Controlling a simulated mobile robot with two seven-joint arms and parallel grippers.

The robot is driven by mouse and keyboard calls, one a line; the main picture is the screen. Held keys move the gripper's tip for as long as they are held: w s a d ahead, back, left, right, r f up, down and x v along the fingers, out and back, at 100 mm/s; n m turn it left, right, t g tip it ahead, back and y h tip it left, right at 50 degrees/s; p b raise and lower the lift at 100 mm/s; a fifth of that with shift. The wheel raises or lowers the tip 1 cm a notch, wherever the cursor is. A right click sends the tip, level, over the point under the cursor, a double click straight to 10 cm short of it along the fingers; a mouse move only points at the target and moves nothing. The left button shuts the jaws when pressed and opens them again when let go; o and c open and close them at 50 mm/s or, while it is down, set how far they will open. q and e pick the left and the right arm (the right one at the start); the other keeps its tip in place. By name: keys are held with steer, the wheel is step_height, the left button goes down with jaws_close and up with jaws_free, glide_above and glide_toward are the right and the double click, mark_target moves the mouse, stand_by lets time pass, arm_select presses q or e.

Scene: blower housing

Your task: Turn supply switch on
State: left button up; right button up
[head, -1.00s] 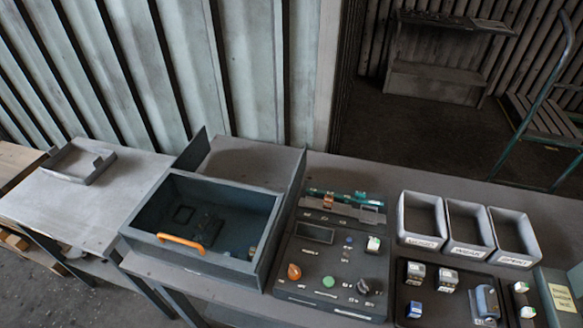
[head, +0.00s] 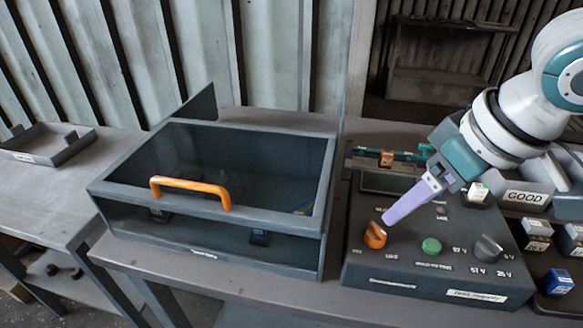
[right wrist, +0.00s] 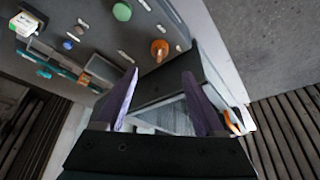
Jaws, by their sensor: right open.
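The test supply box (head: 420,283) stands on the bench at the right in the head view. Its orange knob (head: 375,235) is at the front left of the panel, left of a green button (head: 431,246) and a dark rotary knob (head: 487,248). My right gripper (head: 388,220) reaches in from the right, its lavender fingers pointing down just above the orange knob. In the right wrist view the fingers (right wrist: 160,88) are spread and empty, with the orange knob (right wrist: 159,50) beyond them. The head view does not show whether a fingertip touches the knob. My left gripper is out of view.
A dark open box with an orange handle (head: 190,188) stands left of the supply box. A grey bin labelled GOOD (head: 526,197) and small blocks (head: 557,282) are to the right. A shallow tray (head: 45,150) lies at far left.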

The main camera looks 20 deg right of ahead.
mark_target(380, 229)
steer(key=b+x, duration=0.1)
steer(key=x, duration=0.8)
steer(key=shift+w+f, duration=0.15)
steer(key=shift+f, duration=0.1)
steer(key=shift+c, duration=0.3)
jaws_close()
